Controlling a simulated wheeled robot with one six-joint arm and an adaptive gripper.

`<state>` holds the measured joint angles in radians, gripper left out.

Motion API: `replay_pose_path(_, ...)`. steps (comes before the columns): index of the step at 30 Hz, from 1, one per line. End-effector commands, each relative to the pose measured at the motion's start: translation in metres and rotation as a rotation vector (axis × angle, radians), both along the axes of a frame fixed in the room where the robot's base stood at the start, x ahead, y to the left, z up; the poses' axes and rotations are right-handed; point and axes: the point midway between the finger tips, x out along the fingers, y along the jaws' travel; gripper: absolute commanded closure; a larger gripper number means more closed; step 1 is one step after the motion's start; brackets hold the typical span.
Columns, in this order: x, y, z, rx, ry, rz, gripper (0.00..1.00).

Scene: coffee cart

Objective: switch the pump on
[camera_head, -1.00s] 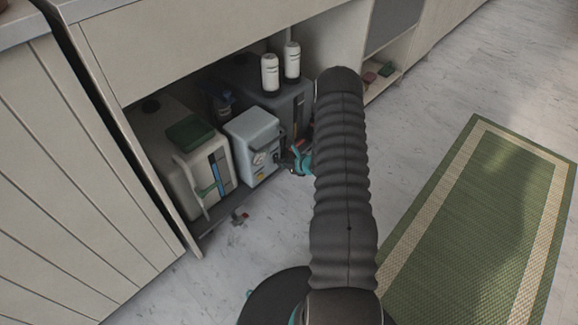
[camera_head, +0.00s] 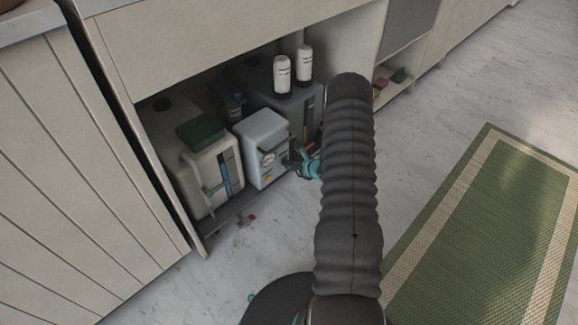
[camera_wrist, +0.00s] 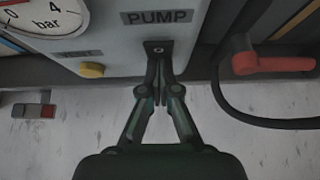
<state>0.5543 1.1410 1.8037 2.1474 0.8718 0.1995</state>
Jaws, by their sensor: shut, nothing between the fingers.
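The pump is a pale grey-blue box (camera_head: 262,138) inside the open cabinet. In the wrist view its front (camera_wrist: 120,42) carries a PUMP label (camera_wrist: 161,17), a faint VENT label and a yellow knob (camera_wrist: 92,70). A small dark plate (camera_wrist: 158,46) with a light round spot sits below the PUMP label, partly hidden by my fingertips. My gripper (camera_wrist: 159,64) is shut and empty, its tips at or just in front of this plate; I cannot tell whether they touch. In the head view my gripper (camera_head: 298,160) is at the box's right front, partly hidden by my arm.
A pressure gauge (camera_wrist: 42,17) is on the box's upper left. A red handle (camera_wrist: 270,63) and black hose (camera_wrist: 262,121) are close on the right. A white canister (camera_head: 198,175) stands left of the box; two white bottles (camera_head: 282,75) stand behind.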

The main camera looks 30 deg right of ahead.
Motion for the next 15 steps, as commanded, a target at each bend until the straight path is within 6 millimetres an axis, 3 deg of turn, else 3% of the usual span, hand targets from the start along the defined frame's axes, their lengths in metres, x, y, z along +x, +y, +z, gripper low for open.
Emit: replay_pose_path(15, 0.003, 0.0, 0.019, -0.001, -0.009, 0.003, 1.0)
